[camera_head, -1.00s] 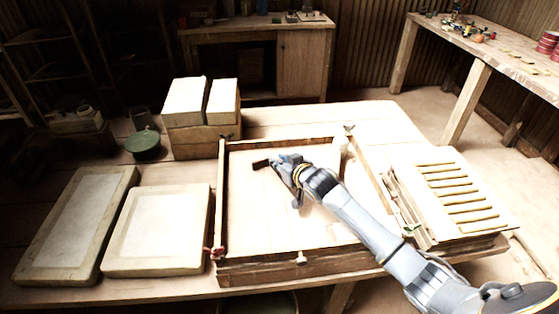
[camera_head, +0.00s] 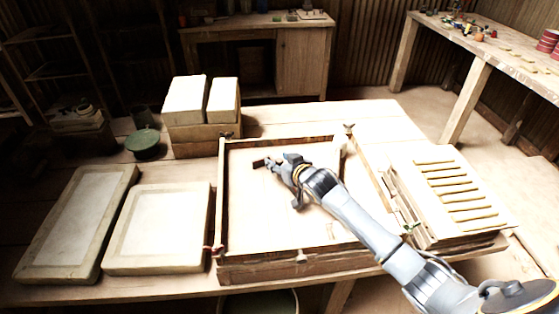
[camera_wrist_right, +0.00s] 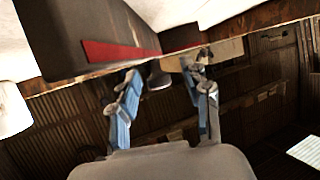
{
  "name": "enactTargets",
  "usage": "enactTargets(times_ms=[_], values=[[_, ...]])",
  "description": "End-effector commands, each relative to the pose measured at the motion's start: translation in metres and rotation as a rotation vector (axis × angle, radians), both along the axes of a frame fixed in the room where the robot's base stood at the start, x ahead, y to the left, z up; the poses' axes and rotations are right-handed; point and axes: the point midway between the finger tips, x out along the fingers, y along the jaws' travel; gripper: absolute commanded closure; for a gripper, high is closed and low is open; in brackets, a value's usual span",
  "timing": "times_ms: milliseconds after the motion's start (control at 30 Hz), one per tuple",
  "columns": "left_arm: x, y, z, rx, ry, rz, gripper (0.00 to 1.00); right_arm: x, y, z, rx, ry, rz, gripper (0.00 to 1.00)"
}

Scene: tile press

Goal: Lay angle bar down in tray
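A shallow wooden tray (camera_head: 300,268) with a pale floor stands in the middle of the workbench. My right gripper (camera_head: 270,164) is over the tray's back left part in the head view. A short dark reddish piece (camera_head: 259,163), perhaps the angle bar, shows at its fingertips. In the right wrist view, a dark grey bar-like thing with a red stripe (camera_wrist_right: 110,51) fills the upper left, close to the fingers (camera_wrist_right: 172,72). The fingers are part-way together with a gap between the tips. I cannot tell whether they grip it. My left gripper is out of view.
Two framed pale slabs (camera_head: 75,225) (camera_head: 157,228) lie left of the tray. Pale blocks on a wooden box (camera_head: 205,140) and a green pot (camera_head: 146,143) stand behind. A slatted rack (camera_head: 455,190) is to the right. The bench's back right is clear.

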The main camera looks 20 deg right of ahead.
Motion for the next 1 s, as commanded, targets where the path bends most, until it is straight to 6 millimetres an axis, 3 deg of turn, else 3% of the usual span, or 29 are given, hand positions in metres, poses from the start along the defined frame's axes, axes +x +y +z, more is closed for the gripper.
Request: enactTargets(times_ms=[333,800,1000], values=[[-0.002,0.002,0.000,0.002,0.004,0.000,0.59,-0.013,-0.002,0.004,-0.001,0.002,-0.001,0.52],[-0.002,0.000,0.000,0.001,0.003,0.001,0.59,-0.091,-0.008,0.036,-0.001,0.001,0.000,0.52],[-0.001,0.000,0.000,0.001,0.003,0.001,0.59,-0.108,-0.010,0.044,0.000,0.001,0.000,0.52]])
